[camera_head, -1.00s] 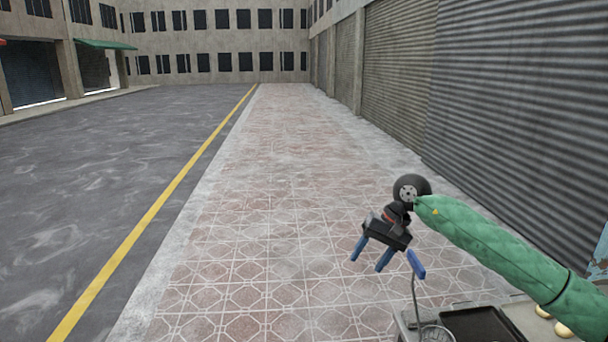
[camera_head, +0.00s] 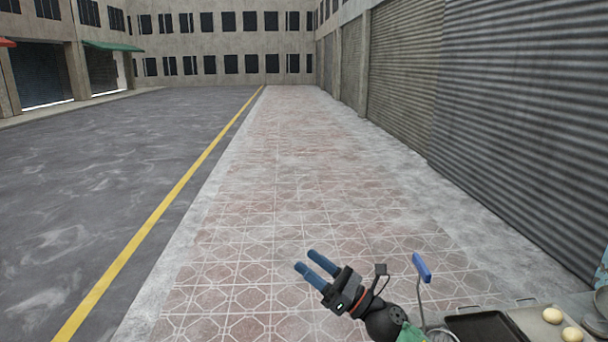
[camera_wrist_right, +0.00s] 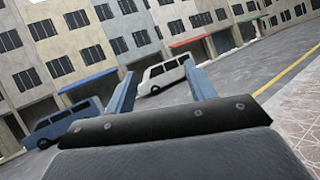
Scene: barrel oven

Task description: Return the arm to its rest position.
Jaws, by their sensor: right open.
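My right gripper (camera_head: 309,262) shows low in the middle of the head view, over the tiled pavement, with its blue fingers pointing up and left. The fingers are apart with nothing between them. The right wrist view also shows the two blue fingers (camera_wrist_right: 160,88) spread apart, facing the street. The green sleeve of my right arm (camera_head: 412,333) shows only at the bottom edge of the head view. My left gripper is not in view.
At the bottom right stand a dark tray (camera_head: 487,328), pale dough balls (camera_head: 552,315) and a blue-handled tool (camera_head: 422,268). A shutter wall (camera_head: 520,110) runs along the right. The pavement ahead is clear. Parked cars, one white (camera_wrist_right: 165,73), show in the right wrist view.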

